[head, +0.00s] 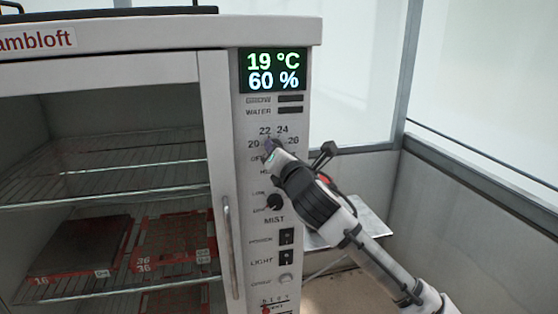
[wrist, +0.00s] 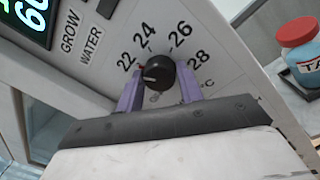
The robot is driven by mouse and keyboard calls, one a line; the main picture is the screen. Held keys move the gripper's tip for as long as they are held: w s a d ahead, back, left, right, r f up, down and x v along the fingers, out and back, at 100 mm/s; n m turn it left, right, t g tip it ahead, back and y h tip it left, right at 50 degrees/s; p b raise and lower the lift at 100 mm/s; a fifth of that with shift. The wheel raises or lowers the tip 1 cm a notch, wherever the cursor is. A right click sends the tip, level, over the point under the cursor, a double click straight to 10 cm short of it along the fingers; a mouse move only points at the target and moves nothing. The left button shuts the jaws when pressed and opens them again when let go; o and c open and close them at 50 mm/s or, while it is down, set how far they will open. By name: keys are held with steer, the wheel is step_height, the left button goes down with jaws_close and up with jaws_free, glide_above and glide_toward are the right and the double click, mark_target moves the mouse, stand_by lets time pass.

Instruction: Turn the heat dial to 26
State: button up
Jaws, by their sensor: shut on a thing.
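The heat dial (wrist: 158,73) is a round black knob on the white front panel, with 22, 24, 26 and 28 printed around it in the wrist view. A short white mark on it lies toward its left side, and a small red mark shows at its edge on the 22 side. My gripper (wrist: 160,88) has its purple fingers on either side of the dial, shut on it. In the head view my gripper (head: 269,148) reaches the dial from the lower right and covers most of it. The display (head: 273,71) reads 19 °C and 60 %.
Below the dial are a mist knob (head: 274,202), a light switch (head: 286,258) and other switches. The cabinet's door handle (head: 230,246) stands to the left. A blue jar with a red lid (wrist: 300,50) stands at right in the wrist view.

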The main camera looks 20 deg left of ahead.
steer(key=m+h+b, duration=0.1)
steer(key=m, duration=1)
steer(key=m+t+h+b, duration=0.1)
steer(key=m, duration=1)
steer(key=shift+s+a+f+m, duration=0.1)
steer(key=shift+f+m, duration=0.05)
steer(key=shift+m, duration=0.15)
steer(key=o, duration=1)
steer(key=b+v, duration=0.2)
steer(key=v, duration=0.5)
steer(key=b+v, duration=0.1)
steer(key=v, duration=0.5)
steer(key=shift+s+f+b, duration=0.25)
steer(key=shift+s+b, duration=0.15)
steer(key=shift+s, duration=0.05)
